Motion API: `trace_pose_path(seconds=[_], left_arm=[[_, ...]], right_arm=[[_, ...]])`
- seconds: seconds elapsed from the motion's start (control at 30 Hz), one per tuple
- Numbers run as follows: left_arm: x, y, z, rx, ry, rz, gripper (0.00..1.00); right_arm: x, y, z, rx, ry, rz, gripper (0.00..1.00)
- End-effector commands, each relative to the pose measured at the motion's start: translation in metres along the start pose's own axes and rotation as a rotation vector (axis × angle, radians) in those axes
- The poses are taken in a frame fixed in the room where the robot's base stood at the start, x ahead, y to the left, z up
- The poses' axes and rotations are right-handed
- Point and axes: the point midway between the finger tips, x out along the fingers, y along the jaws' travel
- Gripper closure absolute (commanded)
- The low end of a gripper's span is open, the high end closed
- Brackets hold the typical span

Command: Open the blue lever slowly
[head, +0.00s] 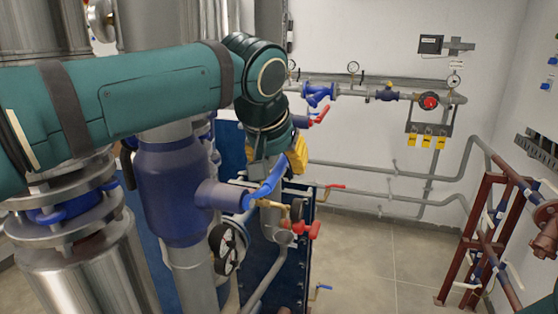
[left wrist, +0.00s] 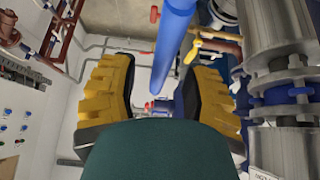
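The blue lever (head: 265,186) sticks out from a blue valve body on a vertical pipe in the head view, angled up toward my left gripper (head: 294,158). Its upper end meets the yellow fingers or is partly hidden by them. In the left wrist view the lever is a long blue bar (left wrist: 174,45) running down from the top edge. The two yellow fingers of my left gripper (left wrist: 163,78) stand wide apart, with the bar in the gap between them as seen there. Contact cannot be told. My right gripper is not in view.
A blue plate panel (head: 275,262) stands behind. Wall pipes (head: 375,94) run at the back, and a brown pipe rack (head: 484,235) stands at right. Floor between is clear.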

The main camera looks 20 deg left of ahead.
Motion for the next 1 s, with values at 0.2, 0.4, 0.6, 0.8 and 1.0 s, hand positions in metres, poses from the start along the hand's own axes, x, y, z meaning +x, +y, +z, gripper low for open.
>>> trace_pose_path(seconds=[0.2, 0.4, 0.6, 0.8, 1.0], left_arm=[[-0.002, 0.000, 0.001, 0.000, -0.003, -0.001, 0.53], [-0.029, 0.000, 0.000, 0.000, 0.001, 0.001, 0.53], [-0.070, 0.000, 0.000, 0.000, 0.001, 0.002, 0.53], [-0.103, 0.000, 0.000, 0.000, 0.001, 0.001, 0.53], [-0.118, 0.000, 0.000, 0.000, 0.000, 0.000, 0.53]], right_arm=[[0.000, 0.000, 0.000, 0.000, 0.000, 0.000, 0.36], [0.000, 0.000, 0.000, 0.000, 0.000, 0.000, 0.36], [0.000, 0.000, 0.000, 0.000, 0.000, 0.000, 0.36], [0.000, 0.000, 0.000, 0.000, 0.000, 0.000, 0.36], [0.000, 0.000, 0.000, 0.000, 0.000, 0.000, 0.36]])
